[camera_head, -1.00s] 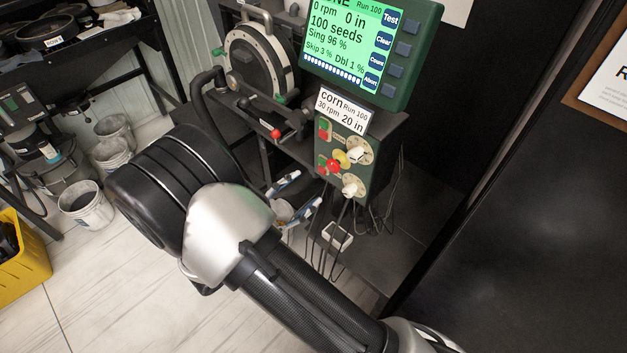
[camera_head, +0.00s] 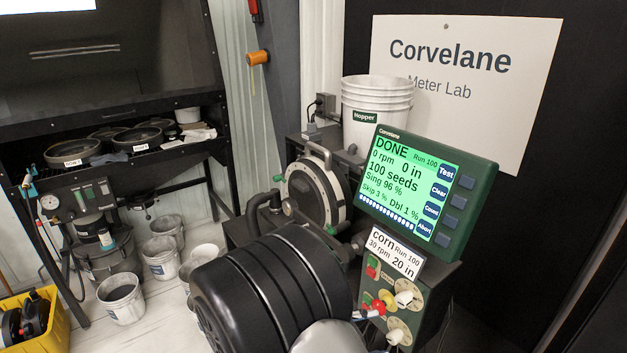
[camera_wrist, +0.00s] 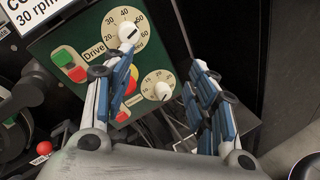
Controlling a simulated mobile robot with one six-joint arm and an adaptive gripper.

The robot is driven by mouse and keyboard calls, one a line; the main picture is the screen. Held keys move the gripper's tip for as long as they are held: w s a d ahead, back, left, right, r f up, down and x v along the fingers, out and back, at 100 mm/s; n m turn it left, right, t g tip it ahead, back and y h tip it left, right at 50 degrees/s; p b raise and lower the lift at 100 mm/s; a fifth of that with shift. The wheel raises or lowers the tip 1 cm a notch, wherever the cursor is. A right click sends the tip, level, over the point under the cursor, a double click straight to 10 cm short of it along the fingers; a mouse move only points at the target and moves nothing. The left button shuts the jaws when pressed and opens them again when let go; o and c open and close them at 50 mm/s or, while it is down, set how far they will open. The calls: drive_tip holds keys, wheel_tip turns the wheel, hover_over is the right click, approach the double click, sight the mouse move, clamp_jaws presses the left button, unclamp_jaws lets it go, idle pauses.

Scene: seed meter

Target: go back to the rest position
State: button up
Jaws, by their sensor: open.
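My gripper (camera_wrist: 162,80) is open and empty in the wrist view, its blue-and-white fingers apart in front of the green control panel (camera_wrist: 88,28). The upper dial (camera_wrist: 128,33), marked Drive, and a lower dial (camera_wrist: 163,91) show between and beyond the fingers. In the head view my arm hides most of the gripper. The green-framed display (camera_head: 412,195) reads DONE, 0 rpm, 0 in, 100 seeds, Sing 96 %, Skip 3 %, Dbl 1 %. The round seed meter (camera_head: 318,190) stands left of it. A card (camera_head: 396,254) reads corn, Run 100, 30 rpm, 20 in.
A white Hopper bucket (camera_head: 376,115) stands behind the meter. Several buckets, one a grey-white bucket (camera_head: 121,298), stand on the floor at left. A yellow crate (camera_head: 52,325) is at lower left. A dark bench (camera_head: 30,133) holds round pans. Cables hang near the panel.

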drive_tip(key=s+d+r+m+g+y, duration=0.6)
drive_tip(key=s+d+m+g+y, duration=0.15)
drive_tip(key=s, duration=0.45)
drive_tip(key=s+a+r+m+t+y, duration=0.3)
drive_tip(key=s+r+m+t+y, duration=0.3)
drive_tip(key=m+y, duration=0.1)
drive_tip(key=shift+s+a, duration=0.15)
drive_tip(key=shift+a, duration=0.2)
